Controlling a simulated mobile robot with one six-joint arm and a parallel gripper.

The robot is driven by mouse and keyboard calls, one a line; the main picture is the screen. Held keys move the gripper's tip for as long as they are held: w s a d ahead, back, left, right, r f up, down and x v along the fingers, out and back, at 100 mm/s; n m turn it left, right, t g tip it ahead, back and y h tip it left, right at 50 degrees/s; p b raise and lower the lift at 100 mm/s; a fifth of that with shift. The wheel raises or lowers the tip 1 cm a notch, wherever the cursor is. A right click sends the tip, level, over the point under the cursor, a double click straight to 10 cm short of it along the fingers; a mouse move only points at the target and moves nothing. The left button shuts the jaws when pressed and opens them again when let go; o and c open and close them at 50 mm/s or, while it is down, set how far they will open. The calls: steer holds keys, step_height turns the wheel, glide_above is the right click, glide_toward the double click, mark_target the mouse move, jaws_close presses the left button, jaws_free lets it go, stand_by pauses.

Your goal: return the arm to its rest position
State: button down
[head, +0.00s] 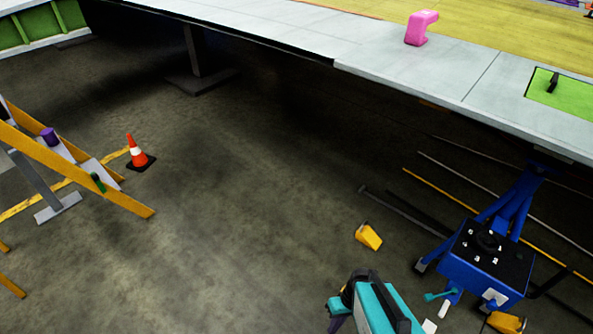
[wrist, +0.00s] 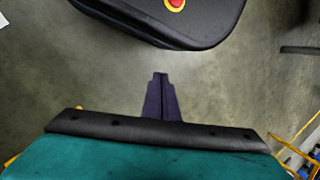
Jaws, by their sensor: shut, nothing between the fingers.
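My gripper (wrist: 160,80) shows in the wrist view as two dark purple fingers pressed together, with nothing between them. It points toward a black rounded body with a red button on a yellow ring, which looks like my own base. A gap of bare floor shows between the fingertips and that body. In the head view, teal and black parts of my arm show at the bottom edge, right of centre. The fingers cannot be made out clearly there.
A blue stand (head: 484,272) with a black top is right of my arm. A yellow block (head: 369,236) lies on the floor nearby. A grey wing panel (head: 440,75) bearing a pink object (head: 420,27) spans the top. A cone (head: 137,152) stands left; the middle floor is clear.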

steer(key=s+d+r+m+g+h+p, duration=0.1)
steer(key=s+d+m+g+h, duration=0.1)
steer(key=s, duration=0.4)
steer(key=shift+s+d+r+m+h, duration=0.15)
steer(key=shift+d+m+h, duration=0.45)
steer(key=shift+d, duration=0.55)
